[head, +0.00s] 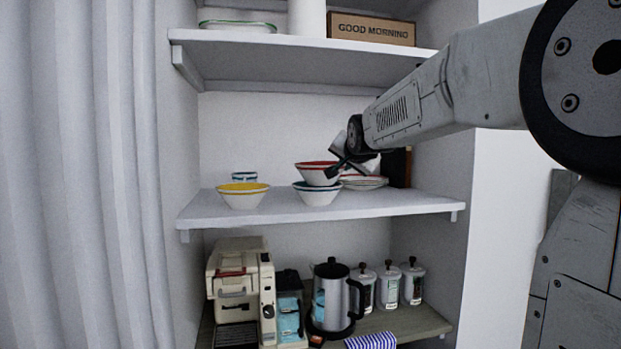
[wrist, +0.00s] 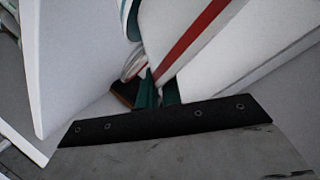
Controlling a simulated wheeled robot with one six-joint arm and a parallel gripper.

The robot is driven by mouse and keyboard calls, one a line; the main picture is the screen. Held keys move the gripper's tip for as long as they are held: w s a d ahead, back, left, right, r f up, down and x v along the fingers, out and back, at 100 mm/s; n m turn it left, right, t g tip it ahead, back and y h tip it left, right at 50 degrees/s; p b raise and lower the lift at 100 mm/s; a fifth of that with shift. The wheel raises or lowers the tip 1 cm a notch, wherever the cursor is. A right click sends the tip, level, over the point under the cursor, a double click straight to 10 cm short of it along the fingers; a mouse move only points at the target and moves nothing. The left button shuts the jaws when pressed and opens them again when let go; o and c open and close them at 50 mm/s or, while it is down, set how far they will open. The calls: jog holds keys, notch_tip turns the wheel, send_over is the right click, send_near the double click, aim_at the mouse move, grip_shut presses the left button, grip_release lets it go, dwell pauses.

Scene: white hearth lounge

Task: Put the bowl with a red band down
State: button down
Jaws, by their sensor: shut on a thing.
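The bowl with a red band (head: 313,175) is on the middle shelf level in the head view, directly over a white bowl with a blue band (head: 317,197). It looks nested in or just above that bowl; I cannot tell whether it rests there. My gripper (head: 338,166) comes in from the right and is shut on the red-banded bowl's right side. In the wrist view the red band (wrist: 196,42) runs close past the fingers (wrist: 157,92), which are partly hidden by the gripper body.
A yellow-banded bowl (head: 243,200) and a blue-rimmed cup (head: 244,176) stand on the left of the middle shelf (head: 400,205). Stacked plates (head: 366,184) and a dark box (head: 398,167) stand close on the right. The upper shelf (head: 290,42) overhangs. Bare shelf shows between the yellow-banded and blue-banded bowls.

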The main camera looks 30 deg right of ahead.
aim_at(341, 184)
jog(key=w, duration=0.3)
jog(key=shift+d+f, duration=0.15)
jog(key=shift+d, duration=0.25)
jog(key=shift+f, duration=1.7)
jog(key=shift+f, duration=0.15)
jog(key=c, duration=1.6)
grip_release()
jog(key=shift+f, duration=0.1)
jog(key=shift+o, duration=0.2)
jog(key=shift+r, duration=0.2)
jog(key=v, duration=1.2)
